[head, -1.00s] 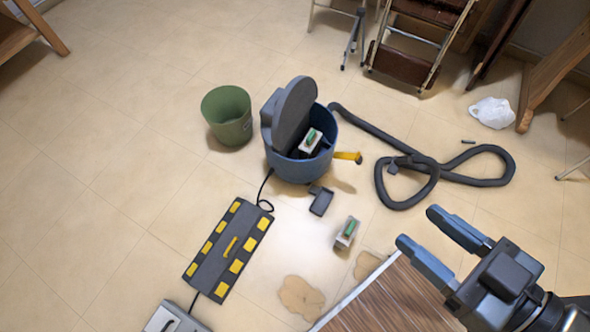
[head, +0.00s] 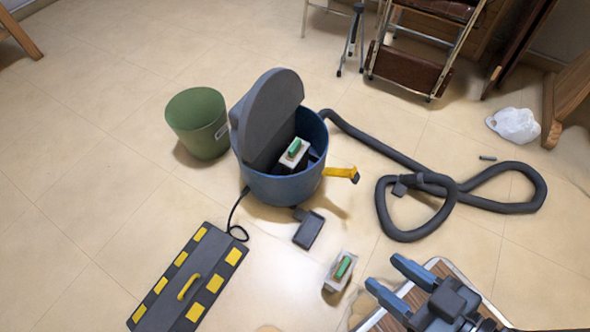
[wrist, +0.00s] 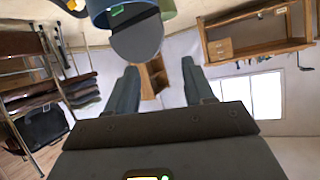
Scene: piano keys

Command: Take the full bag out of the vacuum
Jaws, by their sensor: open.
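The vacuum (head: 268,186) is a round blue tub standing on the tiled floor, with its dark grey lid (head: 272,115) tilted up open. Inside it is a bag with a pale top plate and green tab (head: 293,156); its lower part is hidden by the tub. A similar pale box with a green tab (head: 341,271) lies on the floor in front of the vacuum. My gripper (head: 393,284) is open and empty, to the right of and nearer than the vacuum, apart from it. In the wrist view, the open fingers (wrist: 160,85) show, with the vacuum's lid (wrist: 137,40) beyond.
A yellow latch (head: 340,172) sticks out from the tub's right side. A small dark part (head: 309,229) lies on the floor before it. A green bin (head: 198,124) stands left, a black hose (head: 450,190) loops right, and a yellow-marked grey case (head: 188,282) lies front left.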

